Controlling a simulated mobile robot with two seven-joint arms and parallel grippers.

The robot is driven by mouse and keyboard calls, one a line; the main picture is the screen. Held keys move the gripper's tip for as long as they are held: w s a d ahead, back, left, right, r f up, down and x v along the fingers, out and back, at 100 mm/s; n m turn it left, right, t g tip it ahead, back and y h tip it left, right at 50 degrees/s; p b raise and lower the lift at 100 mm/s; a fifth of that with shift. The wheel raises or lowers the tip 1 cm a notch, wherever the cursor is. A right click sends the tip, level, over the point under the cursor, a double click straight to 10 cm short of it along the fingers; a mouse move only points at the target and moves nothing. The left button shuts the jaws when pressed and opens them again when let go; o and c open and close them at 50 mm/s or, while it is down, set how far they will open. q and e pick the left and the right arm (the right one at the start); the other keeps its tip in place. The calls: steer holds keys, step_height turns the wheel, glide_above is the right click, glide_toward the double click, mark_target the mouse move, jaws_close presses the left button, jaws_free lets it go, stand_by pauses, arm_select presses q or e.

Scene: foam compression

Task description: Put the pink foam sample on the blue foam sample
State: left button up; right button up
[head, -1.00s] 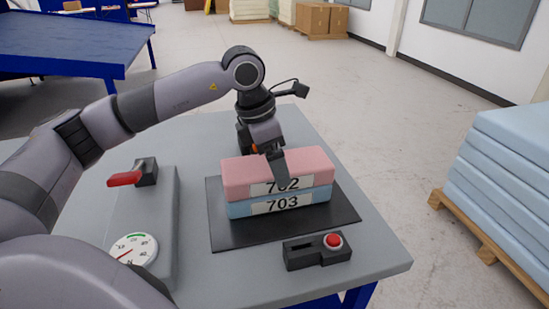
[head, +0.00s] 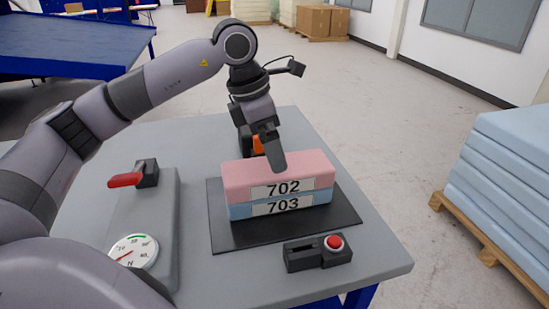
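The pink foam sample (head: 270,170), labelled 702, lies flat on top of the blue foam sample (head: 240,211), labelled 703. Their edges look nearly aligned. The blue sample rests on a black mat (head: 262,234) on the grey table. My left gripper (head: 264,160) is just above the pink sample, with its fingers spread apart and nothing held. My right gripper is not in view.
A black box with a red button (head: 333,242) stands at the table's front. A grey unit with a dial (head: 134,250) and a red lever (head: 125,180) is on the left. Blue foam slabs (head: 510,170) are stacked on a pallet at the right.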

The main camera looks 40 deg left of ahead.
mark_target(260, 173)
arm_select(q)
steer(key=v, duration=0.7)
steer(key=shift+r, duration=0.3)
steer(key=shift+s+f, duration=0.1)
